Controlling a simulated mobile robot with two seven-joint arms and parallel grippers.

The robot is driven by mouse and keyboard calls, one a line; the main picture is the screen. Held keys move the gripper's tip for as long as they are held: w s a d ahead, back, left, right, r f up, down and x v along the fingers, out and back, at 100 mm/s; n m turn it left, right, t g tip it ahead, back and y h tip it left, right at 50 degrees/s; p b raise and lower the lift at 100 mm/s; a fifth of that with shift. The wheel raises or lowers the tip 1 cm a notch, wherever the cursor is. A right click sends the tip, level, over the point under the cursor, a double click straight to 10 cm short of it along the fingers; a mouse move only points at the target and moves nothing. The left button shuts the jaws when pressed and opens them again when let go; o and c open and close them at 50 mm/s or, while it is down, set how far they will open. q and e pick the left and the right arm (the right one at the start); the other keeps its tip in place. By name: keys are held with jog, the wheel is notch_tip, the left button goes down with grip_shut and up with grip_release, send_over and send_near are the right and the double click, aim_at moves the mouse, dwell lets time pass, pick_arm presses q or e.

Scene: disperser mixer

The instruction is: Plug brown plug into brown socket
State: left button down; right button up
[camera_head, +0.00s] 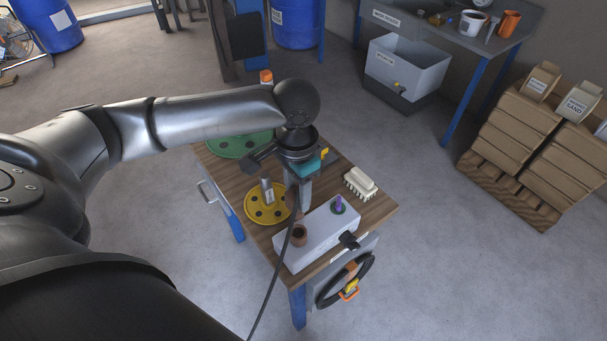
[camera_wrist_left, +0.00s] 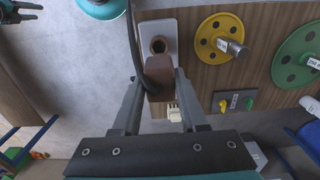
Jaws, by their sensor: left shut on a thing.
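My left gripper (camera_head: 299,196) points down above the table. It is shut on the brown plug (camera_wrist_left: 158,76), a block with a black cable running from it. The plug shows between the fingertips in the left wrist view; in the head view the gripper hides most of it. The brown socket (camera_head: 299,236) is a round brown ring with a dark hole on the grey box. It also shows in the left wrist view (camera_wrist_left: 158,45), just beyond the plug. The plug is apart from the socket. My right gripper (camera_wrist_left: 20,11) shows at the upper left of the left wrist view, fingers apart.
The cable hangs past the table's edge.

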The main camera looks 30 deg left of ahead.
aim_at(297, 210)
pick_arm(q)
jog(key=shift+s, duration=0.2)
jog(key=shift+r+p, duration=0.15)
jog(key=shift+p, duration=0.45)
jog(key=shift+f, duration=0.2)
jog(key=shift+f+b, duration=1)
jog(key=shift+f, duration=1.85)
pick_arm(e)
jog(key=shift+s+d+f, duration=0.2)
jog(key=shift+d+f, duration=0.15)
jog(key=shift+f, duration=0.05)
pick_arm(q)
jog(key=shift+r, duration=0.1)
pick_arm(e)
jog(key=shift+r, duration=0.25)
pick_arm(q)
jog(key=shift+p, duration=0.65)
pick_arm(e)
jog(key=shift+r, duration=0.4)
jog(key=shift+a+r, duration=0.1)
jog(key=shift+r, duration=0.05)
pick_arm(q)
jog(key=shift+p, duration=0.6)
pick_arm(e)
jog(key=shift+r, duration=0.45)
jog(key=shift+r, duration=0.1)
